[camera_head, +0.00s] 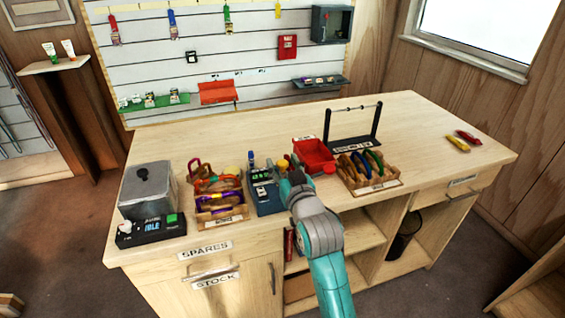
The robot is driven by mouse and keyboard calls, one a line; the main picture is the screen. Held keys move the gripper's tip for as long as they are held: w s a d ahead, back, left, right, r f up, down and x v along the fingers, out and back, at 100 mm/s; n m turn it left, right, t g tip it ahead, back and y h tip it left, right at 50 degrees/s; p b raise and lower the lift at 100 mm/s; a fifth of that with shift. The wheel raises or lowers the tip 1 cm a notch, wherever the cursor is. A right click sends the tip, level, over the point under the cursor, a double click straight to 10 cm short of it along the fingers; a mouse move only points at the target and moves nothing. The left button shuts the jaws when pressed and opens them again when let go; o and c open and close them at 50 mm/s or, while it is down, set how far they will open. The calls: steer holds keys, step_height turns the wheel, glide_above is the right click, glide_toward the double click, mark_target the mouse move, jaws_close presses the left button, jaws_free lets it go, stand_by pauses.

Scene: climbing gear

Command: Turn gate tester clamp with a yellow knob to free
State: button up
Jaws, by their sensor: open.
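The gate tester appears to be the dark blue device (264,197) on the bench, with small panels on its face. A yellow knob (283,165) stands at its back right, and a blue upright part is at its back left. The knob's clamp setting is too small to read. My gripper (294,174) is at the tester's right edge, close to the yellow knob in the picture. It is open, with no object seen in it. My arm and wrist hide part of the tester's right side, and contact with the knob cannot be told.
The bench's right side is mostly clear.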

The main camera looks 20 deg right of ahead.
steer(key=shift+w, duration=0.4)
jaws_close()
